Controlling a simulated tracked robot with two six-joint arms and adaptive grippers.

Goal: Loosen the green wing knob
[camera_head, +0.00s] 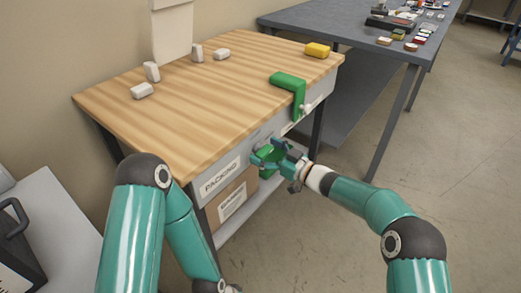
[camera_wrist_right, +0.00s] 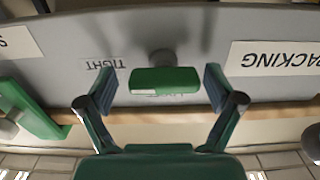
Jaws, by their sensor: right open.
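The green wing knob (camera_wrist_right: 165,80) sits on a grey shaft on the front panel of the wooden-topped bench. Its bar lies nearly level in the right wrist view, with a pale mark at its lower left. An upside-down TIGHT label (camera_wrist_right: 104,64) is to its left; another label below is mostly hidden. My right gripper (camera_head: 267,154) is open, one finger on each side of the knob, with gaps showing at both ends. In the head view the knob (camera_head: 271,156) is partly hidden by the fingers. My left arm shows, but its gripper is out of view.
A green bracket (camera_head: 289,81) hangs over the bench edge near the knob. Small white blocks (camera_head: 152,71) and a yellow block (camera_head: 317,49) lie on the bench top (camera_head: 190,115). A cardboard box (camera_head: 235,200) is below. A dark table (camera_head: 350,28) stands behind.

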